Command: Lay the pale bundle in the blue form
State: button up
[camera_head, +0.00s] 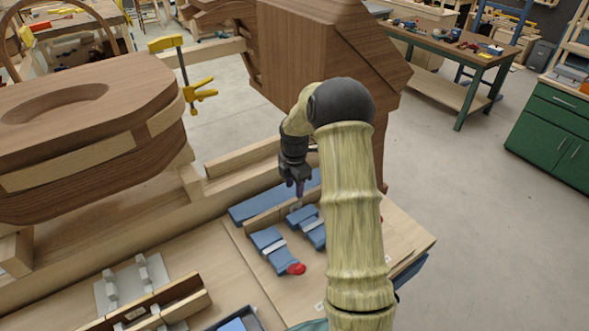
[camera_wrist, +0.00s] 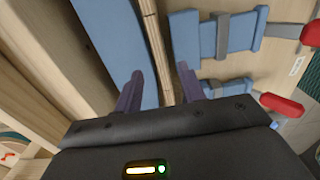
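The blue form shows a long blue board (camera_head: 250,206) and shorter blue blocks (camera_head: 267,238) with grey bands, on a light wooden bench top. The pale bundle (camera_head: 268,215) is a thin, layered strip standing lengthwise between board and blocks; it also shows in the wrist view (camera_wrist: 150,40), beside the blue board (camera_wrist: 108,35). My gripper (camera_head: 299,188) points down over the far part of the form. In the wrist view its two fingers (camera_wrist: 160,82) stand apart, on either side of the strip's line, with gaps showing. The strip's far end is hidden by my arm.
Red clamp ends (camera_head: 296,269) stick out at the front of the blue blocks. A grey form (camera_head: 118,292) with wooden strips stands at the lower left. A large brown wooden piece (camera_head: 325,50) rises behind my gripper. The bench to the right is mostly bare.

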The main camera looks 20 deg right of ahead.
aim_at(293, 201)
notch_tip(293, 201, up, 8)
jog(key=b, duration=0.1)
jog(key=shift+r+b, duration=0.25)
jog(key=shift+b, duration=0.1)
jog(key=shift+s+d, duration=0.1)
jog(key=shift+s, duration=0.05)
jog(key=s+a+m+t, duration=0.1)
jog(key=s+a+m, duration=0.5)
jog(key=s+m, duration=0.4)
jog(key=s+a+m+t, duration=0.1)
jog(key=s+a+m, duration=0.5)
jog(key=s+m, duration=0.4)
jog(key=s, duration=0.4)
jog(key=shift+f+t, duration=0.3)
jog(key=shift+f, duration=0.05)
